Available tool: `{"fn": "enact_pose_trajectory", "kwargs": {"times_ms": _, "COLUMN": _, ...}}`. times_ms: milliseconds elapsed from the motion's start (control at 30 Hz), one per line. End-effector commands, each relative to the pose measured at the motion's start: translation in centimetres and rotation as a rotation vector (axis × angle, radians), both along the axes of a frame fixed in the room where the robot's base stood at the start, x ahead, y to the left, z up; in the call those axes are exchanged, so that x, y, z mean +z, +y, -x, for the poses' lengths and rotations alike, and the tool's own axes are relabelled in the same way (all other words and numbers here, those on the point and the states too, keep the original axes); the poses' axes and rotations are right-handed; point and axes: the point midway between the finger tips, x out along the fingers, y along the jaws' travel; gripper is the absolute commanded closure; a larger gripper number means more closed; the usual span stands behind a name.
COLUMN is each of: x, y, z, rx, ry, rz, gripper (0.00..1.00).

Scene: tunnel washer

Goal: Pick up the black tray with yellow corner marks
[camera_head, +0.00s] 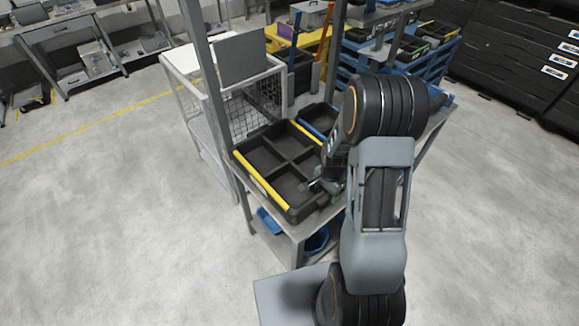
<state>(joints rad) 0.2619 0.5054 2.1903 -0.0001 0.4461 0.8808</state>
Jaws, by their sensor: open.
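A black tray (268,158) with four-way dividers lies on a grey metal table in the middle of the view. Yellow strips run along its left rim and its upper right end. My gripper (311,186) is at the tray's right side, near its lower right corner. It is small in the picture and partly hidden by my arm. It looks open, with nothing seen between its fingers. I cannot tell whether it touches the tray's wall.
A second black tray with a blue edge (318,116) lies just behind. A table post (207,80) rises close to the left. A wire-mesh cart (250,108) stands behind left. Blue bins (271,221) sit on the lower shelf. The floor (110,220) at left is clear.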

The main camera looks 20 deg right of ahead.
Motion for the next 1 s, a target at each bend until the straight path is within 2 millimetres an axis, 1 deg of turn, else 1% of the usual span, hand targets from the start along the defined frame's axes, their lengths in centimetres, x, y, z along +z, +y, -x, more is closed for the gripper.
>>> {"fn": "enact_pose_trajectory", "kwargs": {"times_ms": 700, "x": -0.47, "y": 0.0, "z": -0.01, "rx": 0.0, "ry": 0.0, "rz": 0.0, "gripper": 0.23}}
{"fn": "enact_pose_trajectory", "kwargs": {"times_ms": 767, "x": -0.42, "y": 0.0, "z": 0.0, "rx": 0.0, "ry": 0.0, "rz": 0.0, "gripper": 0.27}}
{"fn": "enact_pose_trajectory", "kwargs": {"times_ms": 1000, "x": -0.42, "y": 0.0, "z": 0.0, "rx": 0.0, "ry": 0.0, "rz": 0.0, "gripper": 0.5}}
